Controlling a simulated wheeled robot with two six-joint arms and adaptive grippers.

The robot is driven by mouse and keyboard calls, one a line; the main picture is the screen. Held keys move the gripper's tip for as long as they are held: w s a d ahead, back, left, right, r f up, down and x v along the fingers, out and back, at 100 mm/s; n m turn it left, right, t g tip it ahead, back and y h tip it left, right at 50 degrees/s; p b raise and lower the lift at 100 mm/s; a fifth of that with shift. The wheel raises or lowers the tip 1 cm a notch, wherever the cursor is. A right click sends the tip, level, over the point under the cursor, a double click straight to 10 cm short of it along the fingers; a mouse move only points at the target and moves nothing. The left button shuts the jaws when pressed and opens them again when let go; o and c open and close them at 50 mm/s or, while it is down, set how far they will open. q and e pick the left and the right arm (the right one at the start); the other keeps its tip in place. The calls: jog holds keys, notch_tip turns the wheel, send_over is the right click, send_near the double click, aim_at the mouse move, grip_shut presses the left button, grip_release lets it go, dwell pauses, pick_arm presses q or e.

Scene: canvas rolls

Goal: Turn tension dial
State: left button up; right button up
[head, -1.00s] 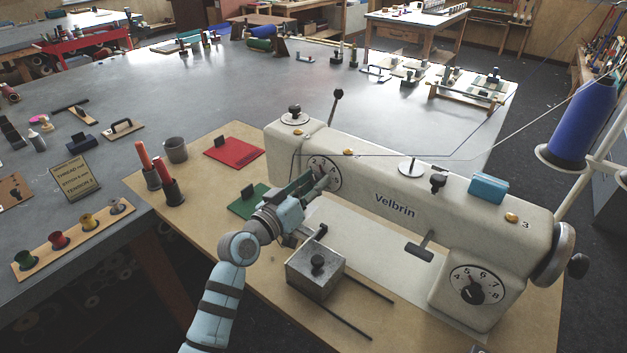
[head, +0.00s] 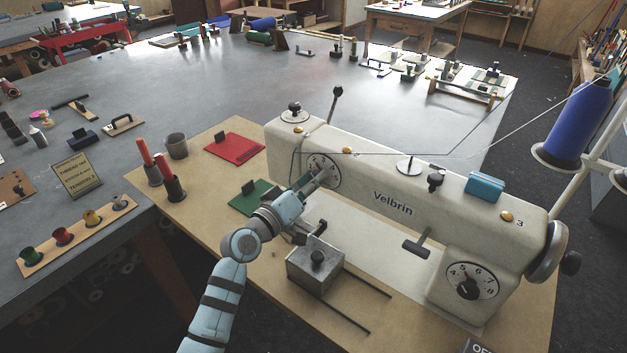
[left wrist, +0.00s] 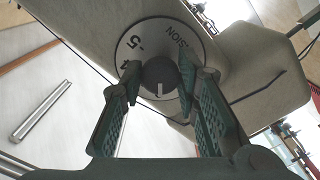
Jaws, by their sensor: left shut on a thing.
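The tension dial (head: 325,166) is a round white numbered face at the left end of the cream Velbrin sewing machine (head: 370,190). My left gripper (head: 318,180) is at its front, shut on the dark dial knob (left wrist: 160,75). In the left wrist view the two green fingers lie on either side of the knob. A white mark on the knob points down in that picture. The digits 4 and 5 and part of the word "tension" show on the face; the fingers hide other digits. My right gripper is not in view.
A second numbered dial (head: 468,287) is at the machine's lower right. An instruction card (head: 77,176) mentions thread and tension. A blue thread cone (head: 580,120) stands at right.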

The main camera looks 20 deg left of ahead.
pick_arm(q)
jog(key=shift+f, duration=0.1)
jog(key=o, duration=1.2)
jog(key=shift+c, duration=0.2)
jog(key=v, duration=1.2)
jog(key=shift+s+d, duration=0.1)
